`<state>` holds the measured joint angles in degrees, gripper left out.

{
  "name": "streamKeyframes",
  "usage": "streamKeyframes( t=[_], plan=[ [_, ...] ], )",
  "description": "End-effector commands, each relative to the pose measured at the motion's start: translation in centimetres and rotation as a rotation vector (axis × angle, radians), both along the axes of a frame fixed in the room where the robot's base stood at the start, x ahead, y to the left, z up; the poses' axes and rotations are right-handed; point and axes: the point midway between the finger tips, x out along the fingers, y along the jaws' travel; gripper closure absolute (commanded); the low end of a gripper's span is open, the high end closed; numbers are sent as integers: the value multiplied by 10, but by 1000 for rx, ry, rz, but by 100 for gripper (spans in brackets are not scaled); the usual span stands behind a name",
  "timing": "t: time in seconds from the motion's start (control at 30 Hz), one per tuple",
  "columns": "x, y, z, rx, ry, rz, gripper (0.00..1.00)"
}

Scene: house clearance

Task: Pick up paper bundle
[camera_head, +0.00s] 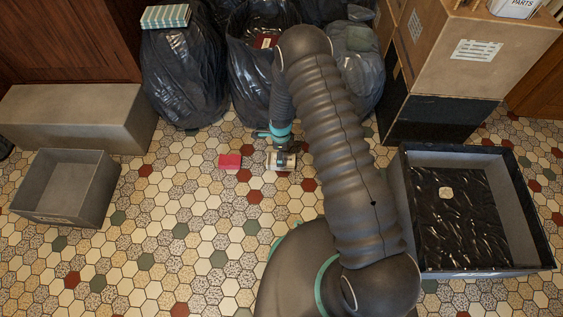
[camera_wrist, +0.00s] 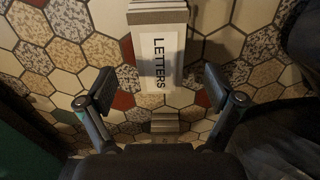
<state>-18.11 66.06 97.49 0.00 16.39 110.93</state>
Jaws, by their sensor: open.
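A paper bundle (camera_wrist: 145,18) with grey-beige sides and a white label reading "LETTERS" shows at the top middle of the wrist view. In the head view the pale bundle (camera_head: 281,167) lies on the tiled floor, partly hidden by my gripper (camera_head: 281,154). In the wrist view my gripper (camera_wrist: 157,90) is open, its fingers spread wider than the bundle, with one finger towards each side. No contact shows. A small layered grey-beige piece (camera_wrist: 164,123) shows below the label; I cannot tell whether it belongs to the bundle.
A red block (camera_head: 230,161) lies left of the bundle. Black bags (camera_head: 185,75) stand behind. An open grey box (camera_head: 62,190) is at left, a black-lined crate (camera_head: 405,190) at right, and stacked cartons (camera_head: 480,50) at back right. The left-middle floor is clear.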

Motion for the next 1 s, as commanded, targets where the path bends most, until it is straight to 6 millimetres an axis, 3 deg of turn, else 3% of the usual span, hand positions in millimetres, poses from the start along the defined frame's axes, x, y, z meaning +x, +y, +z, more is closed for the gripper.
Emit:
streamKeyframes(
  t=[0.3, 0.67, 0.93, 1.0],
  plan=[
    [-1, -1, -42, -2, 2, 0, 8],
    [0, -1, -50, -1, 0, 0, 8],
    [0, -1, -50, -1, 0, 0, 73],
    [0, -1, -50, -1, 0, 0, 77]
  ],
)
